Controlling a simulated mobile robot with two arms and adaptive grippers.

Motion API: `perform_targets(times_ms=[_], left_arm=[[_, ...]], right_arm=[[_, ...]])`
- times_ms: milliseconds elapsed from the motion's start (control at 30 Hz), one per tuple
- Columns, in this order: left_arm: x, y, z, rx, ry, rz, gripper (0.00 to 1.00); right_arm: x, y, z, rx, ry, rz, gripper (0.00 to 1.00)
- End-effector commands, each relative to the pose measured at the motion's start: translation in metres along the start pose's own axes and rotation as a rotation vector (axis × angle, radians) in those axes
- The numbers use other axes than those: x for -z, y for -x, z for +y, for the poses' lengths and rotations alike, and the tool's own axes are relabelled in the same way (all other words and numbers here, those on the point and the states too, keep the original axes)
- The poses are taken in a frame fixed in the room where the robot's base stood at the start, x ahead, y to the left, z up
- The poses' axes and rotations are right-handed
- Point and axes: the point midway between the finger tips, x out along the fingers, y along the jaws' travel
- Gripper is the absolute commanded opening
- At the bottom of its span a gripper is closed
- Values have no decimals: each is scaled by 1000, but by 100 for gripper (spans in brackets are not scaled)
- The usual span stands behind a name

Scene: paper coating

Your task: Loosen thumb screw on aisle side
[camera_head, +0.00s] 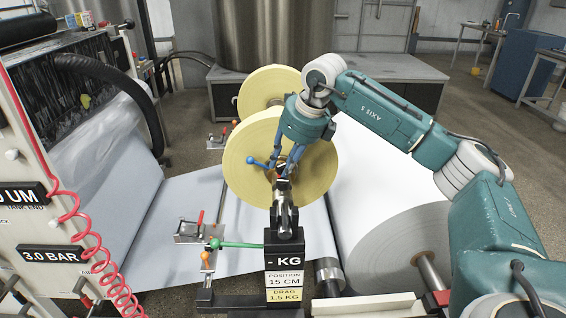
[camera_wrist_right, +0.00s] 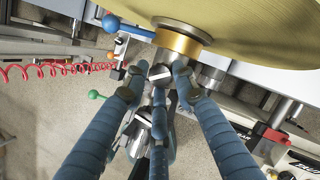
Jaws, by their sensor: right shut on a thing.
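My right gripper (camera_head: 284,162) reaches down in front of the near yellow roll (camera_head: 245,185), at the roll's hub. In the right wrist view, its blue fingers (camera_wrist_right: 162,84) close around a dark round knob with a pale bar across it, the thumb screw (camera_wrist_right: 161,75). The screw sits at the shaft end, just below a brass collar (camera_wrist_right: 178,45). In the head view the fingers largely hide the screw. A blue-ball lever (camera_head: 256,163) sticks out to the left of the hub. My left gripper is not in view.
A black post with a weight sign (camera_head: 284,262) stands below the hub. A green-knobbed lever (camera_head: 235,245) and an orange knob (camera_head: 207,256) lie to its left. A second yellow roll (camera_head: 268,84) is behind. A big white roll (camera_head: 395,250) lies right.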

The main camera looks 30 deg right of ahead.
Motion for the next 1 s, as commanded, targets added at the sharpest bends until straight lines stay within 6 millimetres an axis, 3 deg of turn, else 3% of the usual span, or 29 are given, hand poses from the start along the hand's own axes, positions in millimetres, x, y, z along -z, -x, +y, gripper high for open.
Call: perform_targets(times_ms=[33,600,1000], left_arm=[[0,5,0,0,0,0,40],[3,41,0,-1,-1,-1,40],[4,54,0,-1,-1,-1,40]], right_arm=[[-7,8,-6,-6,31,-21,1],[-8,8,-6,-204,506,-17,1],[-8,5,-4,-279,689,-16,1]])
